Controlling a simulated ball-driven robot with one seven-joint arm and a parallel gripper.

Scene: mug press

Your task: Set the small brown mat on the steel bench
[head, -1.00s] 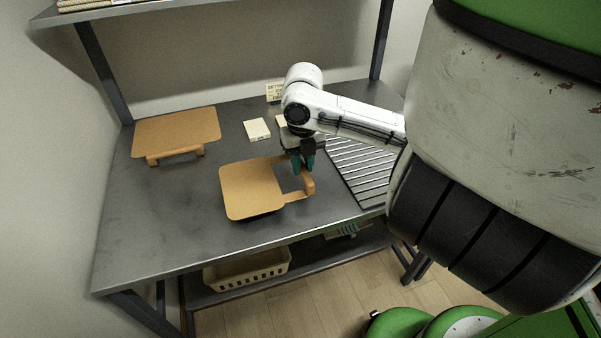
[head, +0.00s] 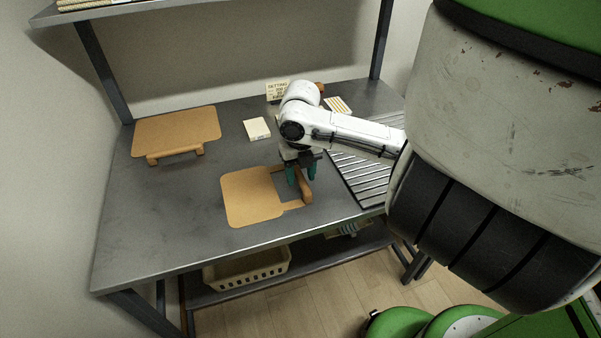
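The small brown mat (head: 250,197), a flat tan sheet with a raised handle bar (head: 306,190) at its right end, lies on the front middle of the steel bench (head: 160,229). No clear gap shows beneath it. My gripper (head: 301,174) points down at the handle bar, with one teal fingertip on each side of it. The fingers look spread, with the bar between them. The exact clearance to the bar is too small to make out.
A larger tan mat (head: 175,130) with a handle lies at the back left. A ribbed rack (head: 362,178) lies right. The bench's front left is clear.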

